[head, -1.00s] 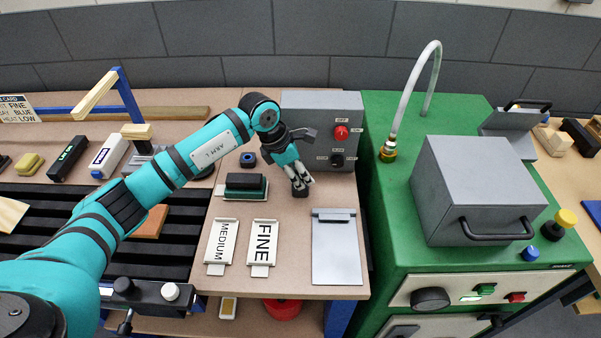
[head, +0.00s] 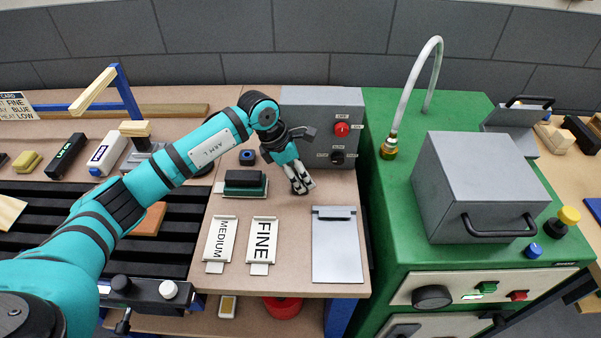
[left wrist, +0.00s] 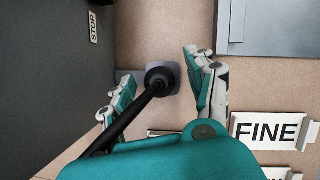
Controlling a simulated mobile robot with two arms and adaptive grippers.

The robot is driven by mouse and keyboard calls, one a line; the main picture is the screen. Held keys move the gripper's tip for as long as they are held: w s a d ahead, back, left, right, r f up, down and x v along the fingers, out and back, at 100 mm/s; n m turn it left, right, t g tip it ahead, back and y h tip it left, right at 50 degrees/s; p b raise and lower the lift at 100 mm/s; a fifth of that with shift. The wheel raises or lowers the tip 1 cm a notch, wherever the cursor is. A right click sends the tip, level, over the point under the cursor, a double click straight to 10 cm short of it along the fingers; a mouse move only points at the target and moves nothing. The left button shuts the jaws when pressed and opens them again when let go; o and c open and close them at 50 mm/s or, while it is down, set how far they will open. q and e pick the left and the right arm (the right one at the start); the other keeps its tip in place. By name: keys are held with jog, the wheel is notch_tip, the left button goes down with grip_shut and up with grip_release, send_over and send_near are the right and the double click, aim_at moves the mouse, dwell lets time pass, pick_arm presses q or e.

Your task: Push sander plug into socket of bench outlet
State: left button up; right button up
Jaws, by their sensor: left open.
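The bench outlet is a grey box (head: 302,112) at the back of the bench, with a red knob (head: 342,129) and a round black socket (head: 337,158) on its front. My left gripper (head: 303,188) is open, low over the bench just in front of the box. In the left wrist view its fingers (left wrist: 161,92) stand apart on either side of a round black piece, apparently the sander plug (left wrist: 160,79), on a small grey base (left wrist: 172,70). A black cord (left wrist: 125,120) runs from it toward the lower left. The head view hides this plug. My right gripper is not seen.
A green and black sanding block (head: 245,184) lies left of the gripper. MEDIUM (head: 220,243) and FINE (head: 262,241) plates and a grey metal plate (head: 336,250) lie in front. The green machine (head: 385,215) stands close on the right.

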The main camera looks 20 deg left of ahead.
pick_arm(q)
jog(key=v, duration=1.1)
jog(key=shift+r, duration=0.35)
jog(key=shift+s+f, duration=0.1)
